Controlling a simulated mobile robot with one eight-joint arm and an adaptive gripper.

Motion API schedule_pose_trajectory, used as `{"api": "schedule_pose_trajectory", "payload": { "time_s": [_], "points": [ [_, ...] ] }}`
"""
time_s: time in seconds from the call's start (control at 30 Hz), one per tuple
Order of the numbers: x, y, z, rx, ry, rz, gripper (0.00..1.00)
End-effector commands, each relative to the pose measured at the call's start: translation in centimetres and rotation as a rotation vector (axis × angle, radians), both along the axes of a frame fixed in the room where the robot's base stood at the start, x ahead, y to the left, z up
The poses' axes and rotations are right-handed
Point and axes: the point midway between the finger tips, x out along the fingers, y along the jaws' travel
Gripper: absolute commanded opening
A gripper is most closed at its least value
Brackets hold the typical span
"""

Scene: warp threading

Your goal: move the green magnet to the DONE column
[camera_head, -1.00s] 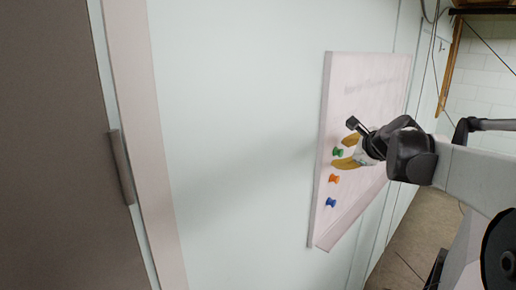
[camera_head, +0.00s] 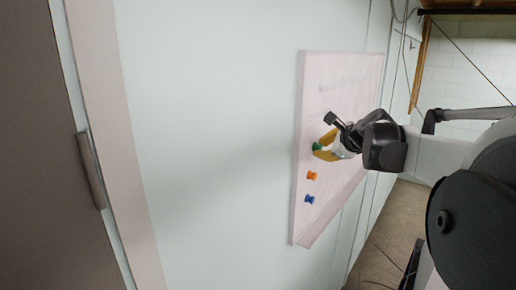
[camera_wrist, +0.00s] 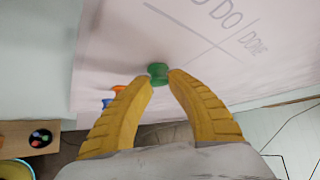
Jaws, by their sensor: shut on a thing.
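The green magnet (camera_wrist: 158,74) is between my fingertips against the whiteboard (camera_wrist: 120,40); it also shows in the head view (camera_head: 317,147). My gripper (camera_wrist: 160,82) has its yellow fingers shut on it. In the head view my gripper (camera_head: 322,148) reaches in from the right to the board (camera_head: 340,85). In the wrist view the handwritten word "DONE" (camera_wrist: 253,42) is at the upper right, past a drawn line, and "DO" is left of it. The magnet is below and left of this lettering.
An orange magnet (camera_head: 312,175) and a blue magnet (camera_head: 309,199) sit on the board beside the green one. A small wooden table (camera_wrist: 30,138) with coloured things on it stands at the lower left of the wrist view. A door (camera_head: 40,120) is at the far left.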

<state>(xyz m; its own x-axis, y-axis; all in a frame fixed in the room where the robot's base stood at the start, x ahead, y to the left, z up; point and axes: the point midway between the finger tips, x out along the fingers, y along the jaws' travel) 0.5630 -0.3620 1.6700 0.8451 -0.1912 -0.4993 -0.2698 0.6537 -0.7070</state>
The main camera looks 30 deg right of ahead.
Motion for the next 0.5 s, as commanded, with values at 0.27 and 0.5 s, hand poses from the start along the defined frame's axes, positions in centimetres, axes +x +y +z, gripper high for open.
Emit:
{"api": "schedule_pose_trajectory", "payload": {
  "time_s": [0.27, 0.5],
  "points": [
    [0.5, -1.2, 0.0, 0.000, -0.001, -0.002, 0.00],
    [0.9, -2.2, 0.0, -0.001, -0.001, -0.002, 0.00]
  ]
}}
